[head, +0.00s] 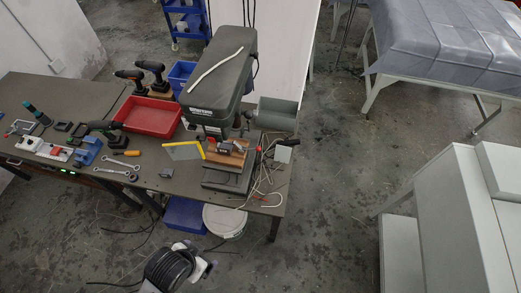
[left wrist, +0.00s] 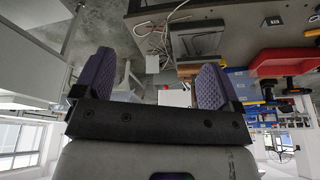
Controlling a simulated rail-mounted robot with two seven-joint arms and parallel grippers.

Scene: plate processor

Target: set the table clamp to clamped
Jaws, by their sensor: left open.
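The drill press (head: 218,80) stands at the right end of the dark workbench (head: 55,95). A wooden block and small metal fittings sit on its table, above the dark base (head: 225,180). A small red-tipped lever (head: 258,149) sticks out at the right of the press; it may be the table clamp, and its setting is too small to tell. In the left wrist view my left gripper (left wrist: 150,82) is open and empty, its two purple fingers wide apart. The press base (left wrist: 197,42) shows beyond them, apart from the fingers. My right gripper is not in view.
A white bucket (head: 225,221) stands below the bench edge.

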